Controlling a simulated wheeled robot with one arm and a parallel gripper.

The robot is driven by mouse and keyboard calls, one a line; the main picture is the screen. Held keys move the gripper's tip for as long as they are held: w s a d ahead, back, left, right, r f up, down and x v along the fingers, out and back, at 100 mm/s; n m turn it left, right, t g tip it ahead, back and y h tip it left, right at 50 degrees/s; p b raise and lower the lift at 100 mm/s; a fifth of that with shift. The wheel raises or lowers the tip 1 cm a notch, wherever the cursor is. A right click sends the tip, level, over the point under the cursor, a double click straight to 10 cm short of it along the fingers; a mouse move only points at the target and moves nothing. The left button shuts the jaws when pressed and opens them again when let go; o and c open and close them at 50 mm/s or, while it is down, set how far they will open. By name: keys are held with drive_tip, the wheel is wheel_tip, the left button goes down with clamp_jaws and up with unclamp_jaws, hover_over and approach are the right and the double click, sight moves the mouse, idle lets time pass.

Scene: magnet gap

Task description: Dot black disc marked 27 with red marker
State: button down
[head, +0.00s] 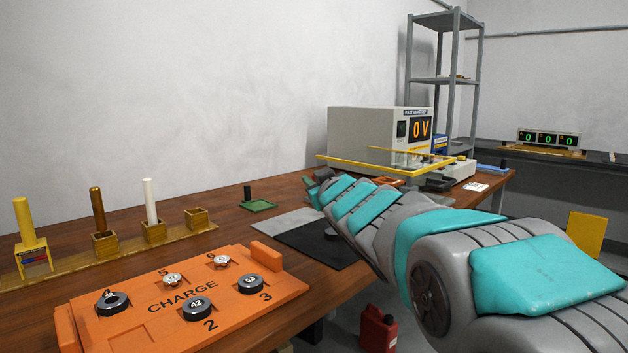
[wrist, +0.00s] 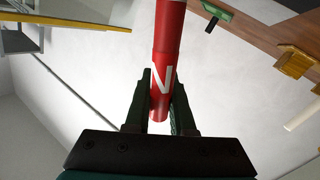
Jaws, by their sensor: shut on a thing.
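My gripper (wrist: 163,88) is shut on a red cylinder with a white N, seemingly the red marker (wrist: 168,35), in the wrist view. In the head view my gripper (head: 316,184) is at the far end of my arm, above the bench; the red cylinder cannot be made out there. A dark disc (head: 331,233) lies on the black mat (head: 318,246), partly hidden by my arm; its number does not show. The orange CHARGE tray (head: 150,325) holds black discs marked 42 (head: 197,308) and 53 (head: 250,284), and another (head: 112,303) whose number is unclear.
Two silvery pieces (head: 172,280) also sit in the tray. A wooden rack (head: 120,243) holds yellow, brown and white rods at left. A green tray (head: 258,206) with a dark post stands behind. The magnet unit (head: 365,135) reads 0 V, with a yellow bar (head: 372,165) in front.

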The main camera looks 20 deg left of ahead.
wheel_tip(320, 180, up, 6)
drive_tip(key=p, duration=0.4)
drive_tip(key=shift+p, duration=0.4)
